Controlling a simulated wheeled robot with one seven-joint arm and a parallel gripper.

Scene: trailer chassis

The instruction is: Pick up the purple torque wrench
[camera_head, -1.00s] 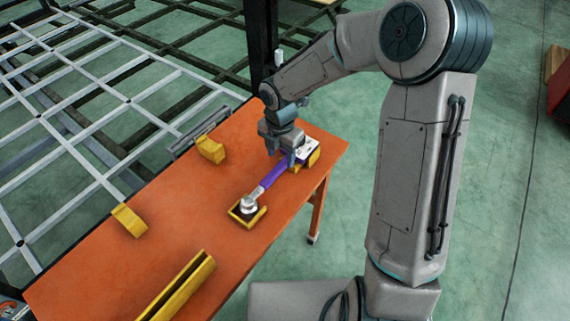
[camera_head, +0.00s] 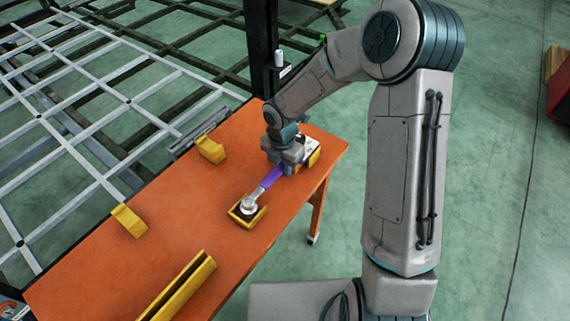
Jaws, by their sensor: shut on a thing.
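The purple torque wrench (camera_head: 270,180) lies across yellow holders on the orange table (camera_head: 225,258). Its silver head (camera_head: 249,202) rests in the front yellow holder (camera_head: 261,217), and its white end (camera_head: 310,144) is at the back yellow holder (camera_head: 314,160). My gripper (camera_head: 286,169) points down over the wrench and is shut on its purple handle near the white end. The gripper body hides part of the handle, and the fingertips are hard to make out.
Empty yellow holders stand at the table's back edge (camera_head: 211,150) and left (camera_head: 129,220). A long yellow channel (camera_head: 180,288) lies at the front. A black post (camera_head: 262,50) rises behind the table, beside a grey metal frame (camera_head: 95,110). Orange surface between the holders is clear.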

